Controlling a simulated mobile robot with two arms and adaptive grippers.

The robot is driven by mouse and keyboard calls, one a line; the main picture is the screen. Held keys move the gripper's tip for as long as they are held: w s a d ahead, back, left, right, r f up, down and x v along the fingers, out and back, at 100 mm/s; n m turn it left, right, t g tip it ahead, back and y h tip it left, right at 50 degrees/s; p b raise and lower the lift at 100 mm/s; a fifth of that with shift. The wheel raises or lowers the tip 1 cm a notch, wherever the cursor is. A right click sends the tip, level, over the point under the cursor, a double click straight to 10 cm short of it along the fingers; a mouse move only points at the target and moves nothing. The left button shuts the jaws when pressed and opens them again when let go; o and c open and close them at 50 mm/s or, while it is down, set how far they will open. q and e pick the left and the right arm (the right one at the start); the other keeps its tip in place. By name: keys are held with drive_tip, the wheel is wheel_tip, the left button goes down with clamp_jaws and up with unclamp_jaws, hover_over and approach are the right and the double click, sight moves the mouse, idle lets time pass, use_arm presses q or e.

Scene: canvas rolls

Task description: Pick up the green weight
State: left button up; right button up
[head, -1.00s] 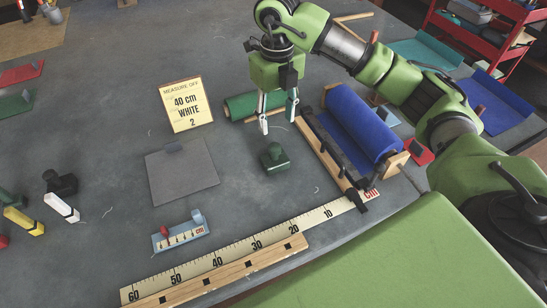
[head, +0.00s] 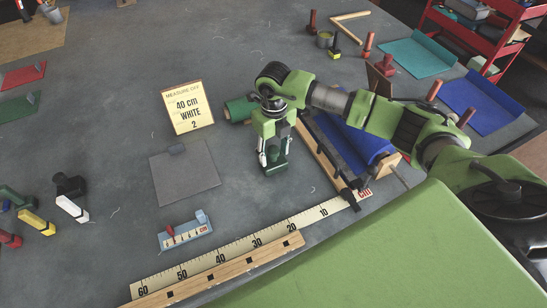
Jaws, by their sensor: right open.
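The green weight (head: 283,168) is a small dark green block standing on the grey table, left of the blue canvas roll. My right gripper (head: 273,157) is lowered from above around the weight's upper part, its jaws open. The gripper hides much of the weight, and I cannot tell whether a finger touches it. My left gripper is not in view.
The blue canvas roll (head: 363,146) in its wooden stand is close on the gripper's right. A green roll (head: 237,110) lies behind. A long ruler (head: 220,262) runs in front. A grey plate (head: 185,175) and a yellow sign (head: 188,107) are to the left.

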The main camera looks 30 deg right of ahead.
drive_tip(key=c, duration=1.2)
drive_tip(key=shift+w+r, duration=0.1)
